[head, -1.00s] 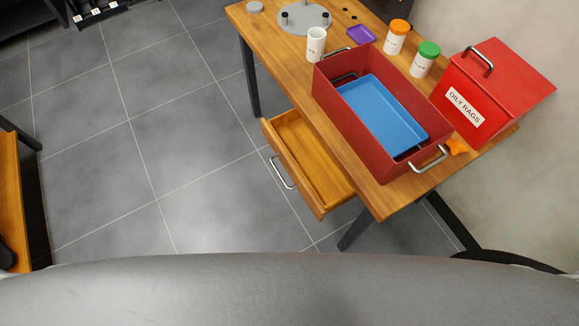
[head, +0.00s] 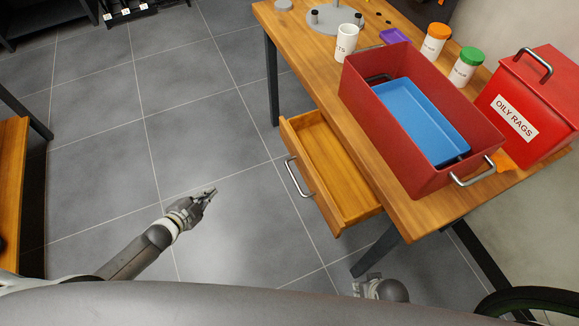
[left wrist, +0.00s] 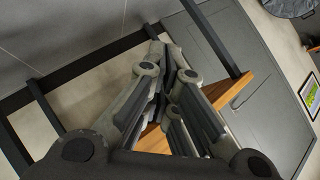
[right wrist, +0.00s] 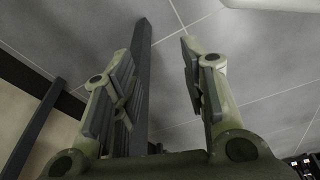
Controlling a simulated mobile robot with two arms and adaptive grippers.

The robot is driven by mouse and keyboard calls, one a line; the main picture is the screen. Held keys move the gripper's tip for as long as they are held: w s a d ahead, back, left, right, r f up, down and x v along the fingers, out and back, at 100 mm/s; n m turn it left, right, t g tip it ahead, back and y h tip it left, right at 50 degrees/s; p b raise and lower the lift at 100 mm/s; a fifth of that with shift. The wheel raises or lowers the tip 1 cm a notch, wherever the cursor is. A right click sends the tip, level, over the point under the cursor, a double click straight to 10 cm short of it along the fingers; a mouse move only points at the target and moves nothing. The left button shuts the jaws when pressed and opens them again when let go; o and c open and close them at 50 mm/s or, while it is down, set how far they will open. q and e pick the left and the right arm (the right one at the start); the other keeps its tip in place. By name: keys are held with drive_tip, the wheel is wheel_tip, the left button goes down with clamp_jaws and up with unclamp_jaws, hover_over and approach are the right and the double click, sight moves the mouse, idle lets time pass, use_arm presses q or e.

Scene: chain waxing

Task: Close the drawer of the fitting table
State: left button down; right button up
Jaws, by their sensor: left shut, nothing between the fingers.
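The fitting table (head: 420,220) has a wooden drawer (head: 345,187) pulled out and empty on its left side. The drawer's metal handle (head: 299,177) faces left. My left gripper (head: 210,194) is shut and empty over the floor, left of the handle and apart from it. Its fingers (left wrist: 165,75) lie close together in the left wrist view. My right gripper (head: 372,280) shows partly at the bottom of the head view, below the drawer's near end. In the right wrist view its fingers (right wrist: 160,85) stand apart with nothing between them.
On the table are a red bin (head: 395,165) with a blue tray (head: 425,115), a white cup (head: 346,43), two jars and a red oily rags box (head: 530,100). A dark table leg (head: 376,252) stands near my right gripper. Floor left of the drawer is clear.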

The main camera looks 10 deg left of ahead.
use_arm(q)
drive_tip(key=w+d+r+m+t+h+b, duration=0.1)
drive_tip(key=w+d+r+m+h+b, duration=0.2)
drive_tip(key=w+r+m, duration=0.15)
drive_tip(key=m+g+h+b, duration=0.4)
drive_tip(key=m+h+b, duration=0.45)
drive_tip(key=m, duration=0.35)
approach(299, 153)
drive_tip(key=shift+h, duration=0.25)
drive_tip(key=x, duration=0.4)
drive_tip(key=f+x, duration=0.1)
drive_tip(key=x, duration=0.2)
drive_tip(key=shift+w+b, duration=0.1)
drive_tip(key=shift+b, duration=0.25)
drive_tip(key=shift+r, duration=0.1)
use_arm(e)
wheel_tip(299, 153, up, 13)
drive_tip(key=w+t, duration=0.1)
drive_tip(key=shift+w, duration=0.35)
use_arm(q)
drive_tip(key=shift+w+d, duration=0.1)
drive_tip(key=shift+d, duration=0.05)
drive_tip(key=x, duration=0.8)
drive_tip(key=shift+w+d, duration=0.1)
drive_tip(key=shift+w, duration=0.05)
use_arm(e)
drive_tip(key=shift+r, duration=0.25)
